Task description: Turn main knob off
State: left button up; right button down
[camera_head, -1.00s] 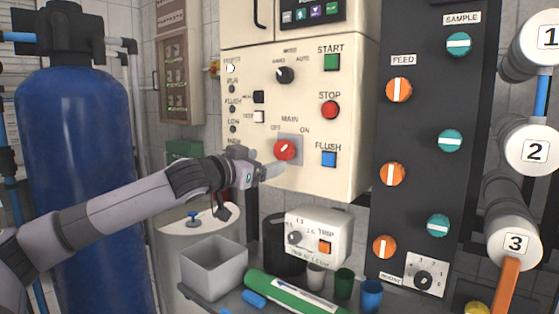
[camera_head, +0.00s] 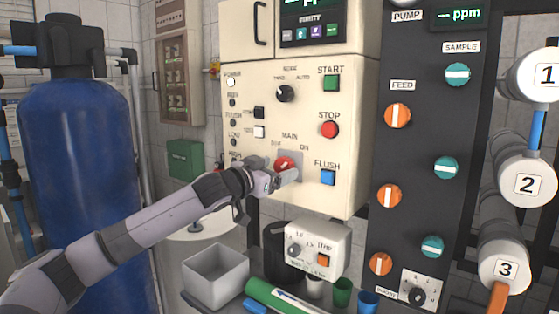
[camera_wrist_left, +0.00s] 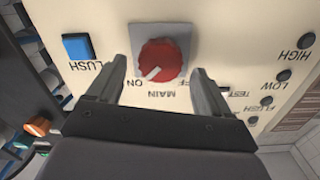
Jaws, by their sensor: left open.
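The red main knob (camera_head: 284,163) sits on a grey square plate on the cream control panel, with ON and OFF lettering above it. In the left wrist view the panel appears upside down, and the knob (camera_wrist_left: 161,61) shows a white mark pointing toward ON. My left gripper (camera_head: 287,177) is at the panel, just below and in front of the knob, partly covering it. In the left wrist view my left gripper (camera_wrist_left: 158,66) is open, with one finger on each side of the knob. Contact with the knob cannot be told. My right gripper is not in view.
The blue FLUSH button (camera_head: 328,177) and red STOP button (camera_head: 330,129) are close on the right. Small switches (camera_head: 259,132) are up left. A white boxed device (camera_head: 318,238) and a grey bin (camera_head: 216,272) stand below. A blue tank (camera_head: 80,160) is at left.

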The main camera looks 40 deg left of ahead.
pick_arm(q)
jog(key=shift+w+a+p, duration=0.1)
jog(key=shift+w+p, duration=0.25)
jog(key=shift+w, duration=0.65)
jog(key=c, duration=1)
jog(key=shift+c, duration=0.2)
